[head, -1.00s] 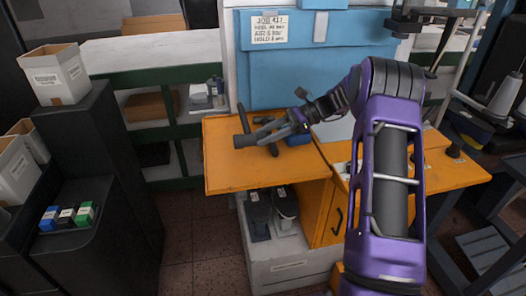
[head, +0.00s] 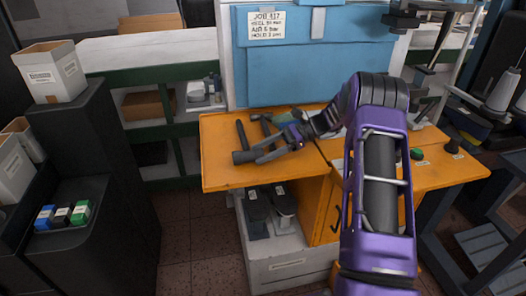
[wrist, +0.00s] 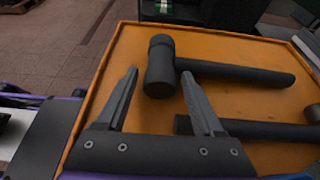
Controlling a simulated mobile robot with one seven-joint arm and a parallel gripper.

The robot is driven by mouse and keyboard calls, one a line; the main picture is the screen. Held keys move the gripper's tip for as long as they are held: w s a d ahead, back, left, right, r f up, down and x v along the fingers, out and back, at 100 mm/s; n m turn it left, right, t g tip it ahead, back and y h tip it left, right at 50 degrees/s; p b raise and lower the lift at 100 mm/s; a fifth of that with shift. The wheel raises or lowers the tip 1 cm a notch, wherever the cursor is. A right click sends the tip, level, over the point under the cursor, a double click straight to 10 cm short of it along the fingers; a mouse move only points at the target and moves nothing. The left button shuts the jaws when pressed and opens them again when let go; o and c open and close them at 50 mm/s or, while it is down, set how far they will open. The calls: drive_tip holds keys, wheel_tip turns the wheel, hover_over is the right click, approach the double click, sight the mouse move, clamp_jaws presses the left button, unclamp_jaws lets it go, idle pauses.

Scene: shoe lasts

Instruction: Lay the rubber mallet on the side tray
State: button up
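The black rubber mallet lies on the left part of the orange worktop (head: 222,178). Its head (head: 243,157) is near the front left, and its handle points back. In the wrist view the mallet head (wrist: 159,68) is just beyond and between my fingertips, with its handle stretching right. My gripper (head: 263,155) is open at the mallet head; in the wrist view both fingers (wrist: 160,75) are spread and hold nothing. The worktop has a raised rim in the wrist view (wrist: 108,62). I cannot tell whether this part is the side tray.
A second, hammer-like tool (head: 262,119) lies close behind the mallet; its dark handle (wrist: 245,129) shows in the wrist view. A green item (head: 417,154) and a dark knob (head: 452,146) stand on the right. A grey bin (head: 290,262) is below. Bare worktop shows front left.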

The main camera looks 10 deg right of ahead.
drive_tip(key=shift+o, duration=0.3)
drive_tip(key=shift+r, duration=0.1)
drive_tip(key=shift+d+r, duration=0.15)
drive_tip(key=p+v, duration=0.1)
drive_tip(key=v, duration=1)
drive_tip(key=shift+d+r, duration=0.1)
drive_tip(key=shift+d, duration=0.25)
